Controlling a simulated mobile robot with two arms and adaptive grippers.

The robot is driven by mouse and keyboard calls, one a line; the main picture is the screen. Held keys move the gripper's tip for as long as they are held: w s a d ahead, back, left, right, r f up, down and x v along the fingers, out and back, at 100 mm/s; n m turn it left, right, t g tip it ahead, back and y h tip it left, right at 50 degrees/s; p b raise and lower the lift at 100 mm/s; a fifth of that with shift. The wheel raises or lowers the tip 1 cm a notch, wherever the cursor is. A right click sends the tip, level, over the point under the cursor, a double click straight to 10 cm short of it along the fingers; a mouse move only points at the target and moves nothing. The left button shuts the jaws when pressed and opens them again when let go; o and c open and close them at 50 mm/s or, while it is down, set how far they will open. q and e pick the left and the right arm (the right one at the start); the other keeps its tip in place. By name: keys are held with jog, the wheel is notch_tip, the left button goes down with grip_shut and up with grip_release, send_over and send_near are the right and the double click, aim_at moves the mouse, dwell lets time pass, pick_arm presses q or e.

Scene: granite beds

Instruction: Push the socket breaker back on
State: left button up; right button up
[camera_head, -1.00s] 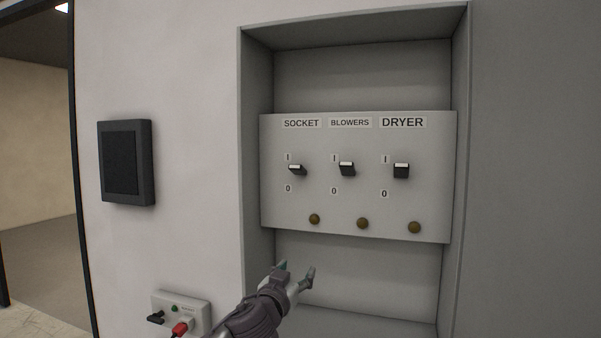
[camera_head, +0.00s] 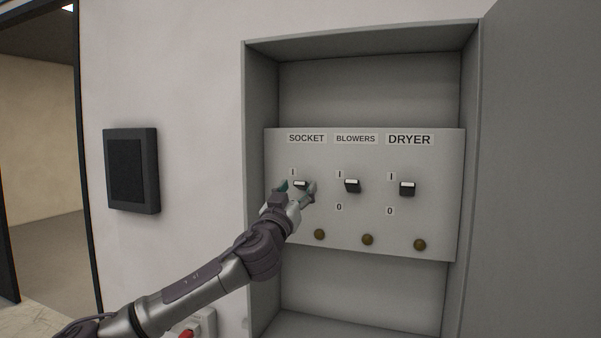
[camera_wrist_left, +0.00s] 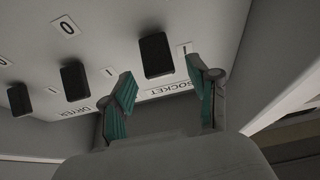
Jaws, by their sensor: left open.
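The socket breaker (camera_head: 300,183) is a small dark lever with a pale top edge, under the SOCKET label (camera_head: 306,139) on a grey panel (camera_head: 330,222). My left gripper (camera_head: 297,189) is open in front of it, with one teal-padded finger on each side. In the wrist view, the socket breaker (camera_wrist_left: 155,55) shows dark between and just beyond the open fingertips of my left gripper (camera_wrist_left: 160,72). I cannot tell whether they touch. The lever's lower part and its 0 mark are hidden in the head view. My right gripper is out of view.
The blowers breaker (camera_head: 352,186) and dryer breaker (camera_head: 407,188) sit to the right on the same panel, above several brass knobs. Recess side walls (camera_head: 262,110) flank the panel. A dark wall box (camera_head: 132,170) and a partly hidden outlet with a red plug (camera_head: 186,334) are left.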

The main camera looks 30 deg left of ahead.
pick_arm(q)
jog(key=shift+p+x, duration=0.4)
jog(key=shift+x, duration=0.9)
